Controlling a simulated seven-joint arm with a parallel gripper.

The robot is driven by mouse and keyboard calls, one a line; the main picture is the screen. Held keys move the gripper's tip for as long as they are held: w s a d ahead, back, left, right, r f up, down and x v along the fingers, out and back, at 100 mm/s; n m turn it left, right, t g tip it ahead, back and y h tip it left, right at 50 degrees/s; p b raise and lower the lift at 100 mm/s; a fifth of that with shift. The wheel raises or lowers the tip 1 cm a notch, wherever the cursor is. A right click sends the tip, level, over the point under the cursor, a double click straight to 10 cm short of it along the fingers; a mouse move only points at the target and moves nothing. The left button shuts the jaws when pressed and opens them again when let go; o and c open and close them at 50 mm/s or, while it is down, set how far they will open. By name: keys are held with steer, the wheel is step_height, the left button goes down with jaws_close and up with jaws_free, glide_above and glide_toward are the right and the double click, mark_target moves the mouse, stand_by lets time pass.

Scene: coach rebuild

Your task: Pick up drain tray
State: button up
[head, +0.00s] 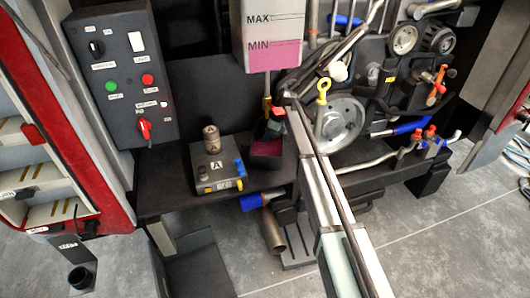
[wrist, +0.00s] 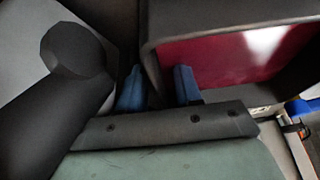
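The drain tray (head: 266,150) appears to be the dark, open box with magenta-red liquid in it, below the hanging reservoir in the head view. In the wrist view the tray (wrist: 152,52) fills the upper right, with its liquid showing inside. My gripper (wrist: 158,78) has two blue fingertips set apart at the tray's left edge. The left fingertip is outside the wall and the right one overlaps the tray's inside. A gap shows between them; I cannot see firm contact. In the head view the fingertips are not clear behind my arm.
A reservoir marked MAX and MIN (head: 268,30) hangs just above the tray. A block with cylindrical weights (head: 218,175) stands left of it on the dark bench. A spoked pulley (head: 342,125) and hoses are close on the right. A dark cylinder (wrist: 75,48) is left of the fingers.

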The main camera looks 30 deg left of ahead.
steer(key=shift+f, duration=0.15)
steer(key=shift+c, duration=0.4)
jaws_close()
stand_by(1.1)
